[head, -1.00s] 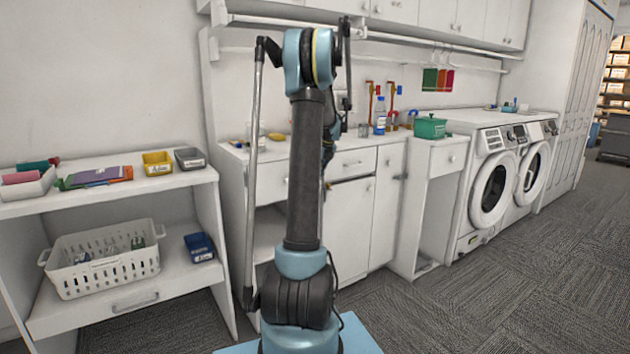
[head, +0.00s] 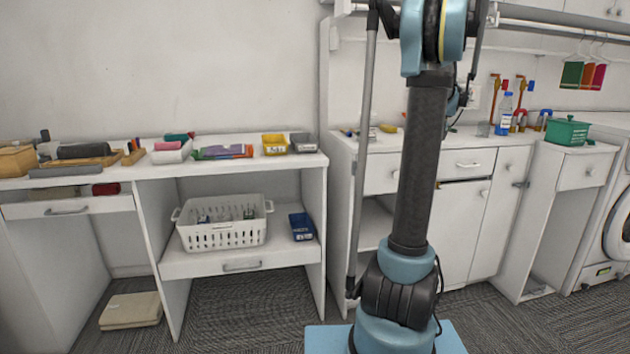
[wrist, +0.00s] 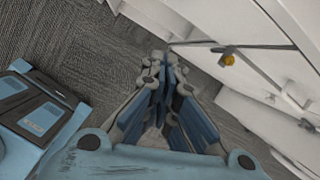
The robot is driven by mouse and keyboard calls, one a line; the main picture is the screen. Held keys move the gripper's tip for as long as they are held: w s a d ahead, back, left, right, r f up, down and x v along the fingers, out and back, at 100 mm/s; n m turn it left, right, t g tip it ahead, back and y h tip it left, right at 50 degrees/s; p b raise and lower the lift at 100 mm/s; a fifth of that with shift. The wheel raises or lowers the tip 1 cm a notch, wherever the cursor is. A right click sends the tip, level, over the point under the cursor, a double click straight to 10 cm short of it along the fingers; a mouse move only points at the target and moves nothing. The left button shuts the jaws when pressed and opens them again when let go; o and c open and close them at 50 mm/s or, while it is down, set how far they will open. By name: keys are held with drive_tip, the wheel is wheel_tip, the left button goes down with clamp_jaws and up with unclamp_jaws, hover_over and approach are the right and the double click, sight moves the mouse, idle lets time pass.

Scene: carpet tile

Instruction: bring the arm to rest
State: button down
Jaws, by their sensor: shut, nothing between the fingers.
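My arm stands upright in the right half of the head view, with its dark link and blue joints in front of the white cabinets. My gripper (wrist: 163,75) shows in the wrist view with its blue-padded fingers together and nothing between them. It points down over the grey carpet, with white furniture to its right. In the head view the gripper cannot be made out behind the arm.
A white shelf unit (head: 175,262) holds a white basket (head: 222,237), a blue bin (head: 301,227), a yellow bin (head: 274,144) and a grey bin (head: 303,142). A green basket (head: 567,131) stands on the right cabinet. A folded beige item (head: 131,310) lies on the floor at left.

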drive_tip(key=s+a+f+n+g, duration=0.1)
drive_tip(key=s+a+f+n, duration=0.1)
drive_tip(key=s+a+n, duration=1.45)
drive_tip(key=s+a+f+n, duration=0.4)
drive_tip(key=s+f+n, duration=0.3)
drive_tip(key=s, duration=0.5)
drive_tip(key=s+a+f+n, duration=0.5)
drive_tip(key=s+f+n, duration=0.1)
drive_tip(key=s, duration=0.6)
drive_tip(key=shift+a+f+n+g+h, duration=0.15)
drive_tip(key=shift+f+n+g+h, duration=0.25)
drive_tip(key=shift+f, duration=0.4)
drive_tip(key=shift+w+f, duration=0.2)
drive_tip(key=shift+w, duration=0.2)
